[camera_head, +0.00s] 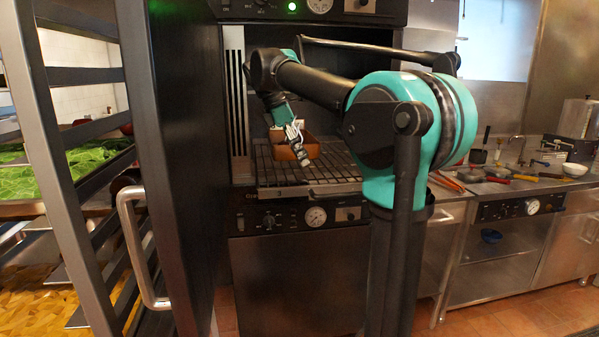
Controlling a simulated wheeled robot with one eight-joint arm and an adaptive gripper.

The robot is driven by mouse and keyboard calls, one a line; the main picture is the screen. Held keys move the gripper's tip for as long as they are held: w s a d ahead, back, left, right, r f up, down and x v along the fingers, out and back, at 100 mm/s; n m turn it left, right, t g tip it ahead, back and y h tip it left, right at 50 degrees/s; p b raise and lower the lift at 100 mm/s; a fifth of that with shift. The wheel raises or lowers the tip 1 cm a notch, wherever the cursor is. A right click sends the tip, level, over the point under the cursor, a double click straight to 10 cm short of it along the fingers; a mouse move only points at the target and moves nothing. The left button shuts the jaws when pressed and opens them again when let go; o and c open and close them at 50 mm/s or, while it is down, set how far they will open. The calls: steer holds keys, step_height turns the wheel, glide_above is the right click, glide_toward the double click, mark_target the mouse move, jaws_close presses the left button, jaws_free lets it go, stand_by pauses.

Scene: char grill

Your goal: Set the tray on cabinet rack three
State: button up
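An orange-brown tray (311,146) is inside the open black oven-like cabinet (290,220), on or just above a wire rack (335,168). My gripper (302,160) points down at the near side of the tray and overlaps it in the picture. The fingers are small here, so I cannot tell whether they are open or shut on the tray's wall. My arm reaches in from the right and hides part of the cabinet's opening. The tray's inside is mostly hidden.
The cabinet's dark door (175,150) stands open at the left, its metal handle (137,245) towards me. Left of it, a metal shelf rack (60,180) holds green leaves (80,165). A steel counter (500,188) with utensils and a white bowl (574,169) stands at right.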

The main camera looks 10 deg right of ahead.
steer(key=shift+d+f, duration=0.1)
steer(key=shift+f, duration=2.5)
steer(key=o, duration=1.5)
steer(key=shift+f, duration=0.1)
steer(key=v, duration=1.2)
